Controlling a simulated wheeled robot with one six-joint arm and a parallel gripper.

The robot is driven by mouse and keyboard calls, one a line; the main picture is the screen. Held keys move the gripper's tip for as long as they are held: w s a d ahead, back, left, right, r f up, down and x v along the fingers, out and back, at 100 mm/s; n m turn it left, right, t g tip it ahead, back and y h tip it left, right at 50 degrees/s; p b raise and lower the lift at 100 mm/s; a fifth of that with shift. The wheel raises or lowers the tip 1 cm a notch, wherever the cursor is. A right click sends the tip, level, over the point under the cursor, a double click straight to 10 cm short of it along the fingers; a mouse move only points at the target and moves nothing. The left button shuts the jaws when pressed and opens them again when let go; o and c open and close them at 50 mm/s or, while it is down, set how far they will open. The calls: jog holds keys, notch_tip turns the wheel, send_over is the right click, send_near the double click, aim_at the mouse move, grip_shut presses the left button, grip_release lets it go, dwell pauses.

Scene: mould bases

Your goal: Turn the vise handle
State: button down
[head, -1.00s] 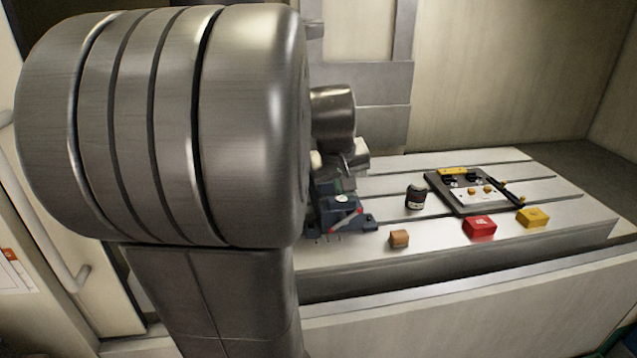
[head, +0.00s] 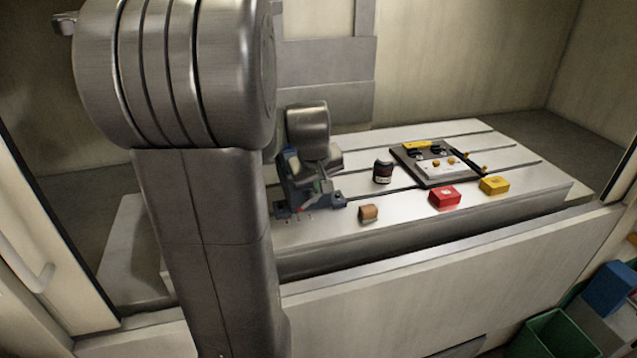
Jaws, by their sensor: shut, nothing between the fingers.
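The blue vise (head: 281,211) stands on the slotted metal table, just right of my arm's large link in the head view. A small red part (head: 299,205) shows on it; I cannot tell whether this is its handle. My gripper (head: 323,184) is shut and empty, low over the vise and in front of its upper part. Whether the fingers touch the vise cannot be told. My arm and gripper hide much of the vise.
The table (head: 440,225) also holds a dark jar (head: 383,172), an orange-brown block (head: 368,213), a red block (head: 444,197), a yellow block (head: 494,185) and a dark plate with fittings (head: 407,162). Bare table lies in front. A green bin (head: 550,335) stands lower right.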

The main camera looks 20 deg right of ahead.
jog(key=shift+d+y+p, duration=0.5)
jog(key=shift+y+p, duration=0.4)
jog(key=shift+p, duration=0.3)
jog(key=d+y, duration=0.1)
jog(key=y, duration=0.1)
jog(key=f+m+y, duration=0.1)
jog(key=y, duration=0.1)
jog(key=d+f+y, duration=0.1)
jog(key=y, duration=0.1)
jog(key=shift+s+d+f+m+t, duration=0.1)
jog(key=shift+d+f+m+t, duration=0.05)
jog(key=shift+d+m+t, duration=0.2)
jog(key=shift+b, duration=0.4)
jog(key=shift+d+f, duration=0.1)
